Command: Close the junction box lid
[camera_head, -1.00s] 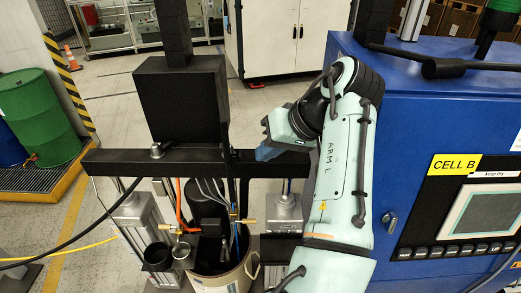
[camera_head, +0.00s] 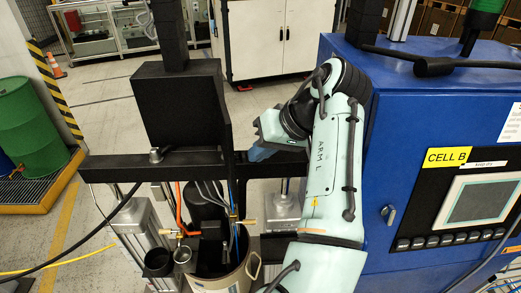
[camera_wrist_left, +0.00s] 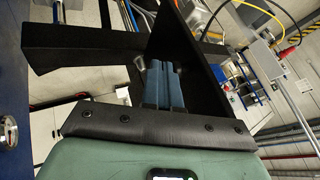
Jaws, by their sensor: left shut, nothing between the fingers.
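The black junction box (camera_head: 178,105) stands above a black crossbeam (camera_head: 110,166) in the head view. A thin black panel (camera_head: 228,125) stands along its right side, seen nearly edge-on; it looks like the lid, swung out. My left gripper (camera_head: 256,153) is shut and empty, just right of this panel near the beam. In the left wrist view its blue fingertips (camera_wrist_left: 164,68) lie together against a large dark panel (camera_wrist_left: 192,55). I cannot tell whether they touch it. My right gripper is not in view.
A blue cabinet (camera_head: 425,105) with a screen stands close on the right of my left arm. Below the beam are a beige drum (camera_head: 222,284), hoses and small metal cups. A green drum (camera_head: 28,128) is at the far left.

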